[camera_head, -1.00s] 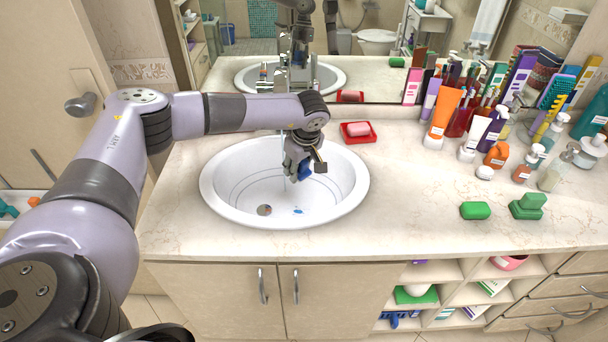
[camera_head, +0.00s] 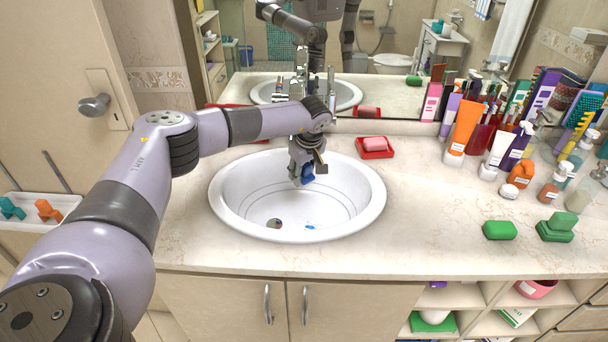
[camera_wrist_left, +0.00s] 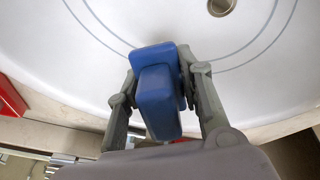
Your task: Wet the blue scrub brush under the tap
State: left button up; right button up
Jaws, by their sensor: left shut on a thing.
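The blue scrub brush (camera_head: 308,173) is in my left gripper (camera_head: 303,172), over the back part of the white sink basin (camera_head: 232,195). In the left wrist view the blue brush (camera_wrist_left: 157,92) sits between the two grey fingers of the left gripper (camera_wrist_left: 157,88), which is shut on it. The basin's white floor shows behind it. The tap is mostly hidden behind my left arm; I cannot make out its spout or any running water in the head view now. My right gripper is not in view.
A red soap dish (camera_head: 375,152) with pink soap stands behind the basin, to its right. Green soaps (camera_head: 500,230) lie on the right counter. Bottles and tubes (camera_head: 462,127) crowd the back right. The mirror (camera_head: 400,95) rises behind.

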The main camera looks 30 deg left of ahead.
aim_at(312, 177)
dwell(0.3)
pick_arm(q)
jog(key=shift+s+d, duration=0.1)
jog(key=shift+d, duration=0.1)
jog(key=shift+s+d+b, duration=0.3)
jog(key=shift+d+b, duration=0.1)
jog(key=shift+d, duration=0.2)
jog(key=shift+s+d+b, duration=0.25)
jog(key=shift+d+b, duration=0.1)
jog(key=shift+d, duration=0.2)
jog(key=s+d+r, duration=0.1)
jog(key=s+d+r+b, duration=0.1)
jog(key=r, duration=0.1)
jog(key=shift+s, duration=0.1)
jog(key=shift+d, duration=0.1)
jog(key=s+d+r+p, duration=0.2)
jog(key=s+d+r, duration=0.1)
jog(key=s+d, duration=0.1)
jog(key=shift+d, duration=0.85)
